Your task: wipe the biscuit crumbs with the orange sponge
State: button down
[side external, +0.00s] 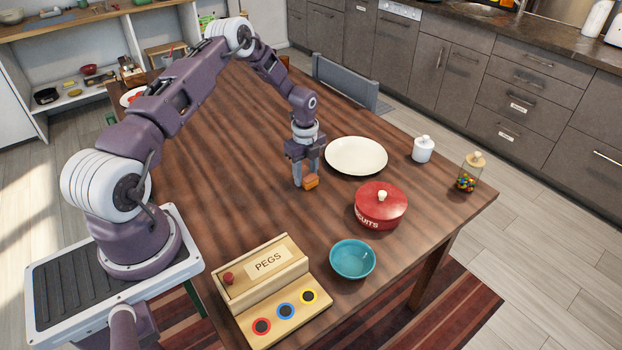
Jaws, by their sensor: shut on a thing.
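My gripper (305,179) points down over the middle of the wooden table (225,175), left of the cream plate. I cannot make out any biscuit crumbs at this size. A red lidded tin marked "BISCUITS" (380,207) stands to the right of and nearer than the sponge, with its lid on.
The cream plate (356,155) lies close right of my gripper. A teal bowl (352,259) and a wooden PEGS box (262,272) stand at the near side. A white jar (423,149) and a sweets jar (468,174) stand at the right. The table left of my gripper is clear.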

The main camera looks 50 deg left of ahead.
jog(key=shift+a, duration=0.85)
jog(key=shift+r, duration=4.1)
jog(key=shift+s, duration=0.1)
